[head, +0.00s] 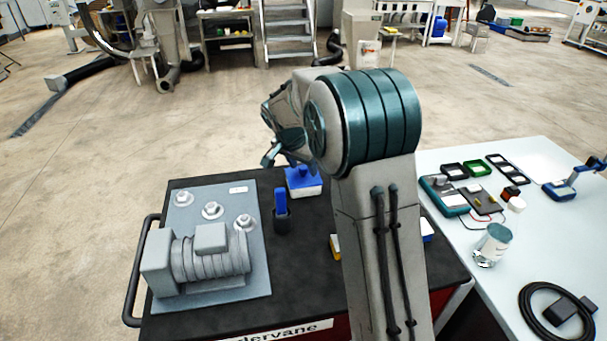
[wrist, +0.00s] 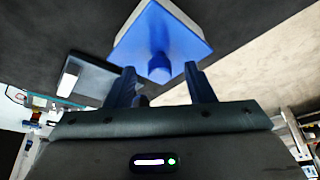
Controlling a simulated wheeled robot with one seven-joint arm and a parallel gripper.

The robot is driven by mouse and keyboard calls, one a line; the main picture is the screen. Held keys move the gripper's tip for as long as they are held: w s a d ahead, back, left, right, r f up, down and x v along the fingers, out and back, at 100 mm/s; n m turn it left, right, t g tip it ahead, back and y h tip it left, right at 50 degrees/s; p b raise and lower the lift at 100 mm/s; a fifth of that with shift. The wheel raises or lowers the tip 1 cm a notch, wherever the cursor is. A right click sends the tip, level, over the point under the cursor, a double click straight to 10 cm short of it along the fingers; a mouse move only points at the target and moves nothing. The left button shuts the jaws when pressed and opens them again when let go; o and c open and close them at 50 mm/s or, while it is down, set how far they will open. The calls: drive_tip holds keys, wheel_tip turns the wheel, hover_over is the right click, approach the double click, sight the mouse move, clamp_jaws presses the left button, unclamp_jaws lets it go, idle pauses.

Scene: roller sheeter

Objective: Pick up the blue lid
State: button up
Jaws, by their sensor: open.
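The blue lid (head: 301,178) has a round knob and sits on a white box (head: 309,191) near the back edge of the dark cart top. In the wrist view the lid (wrist: 165,33) fills the top centre, with its knob pointing toward my gripper. My gripper (wrist: 160,68) is open, its two dark fingers apart to either side of the knob and not visibly touching it. In the head view my gripper (head: 285,155) is just above and left of the lid, partly hidden behind my own arm.
A grey motor unit on a plate (head: 205,250) fills the cart's left side. A dark holder with a blue item (head: 281,203) stands just left of the box. A yellow item (head: 335,246) is partly behind my arm. A white table (head: 470,275) with electronics stands right.

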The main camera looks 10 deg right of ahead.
clamp_jaws()
drive_tip(key=shift+r, duration=0.1)
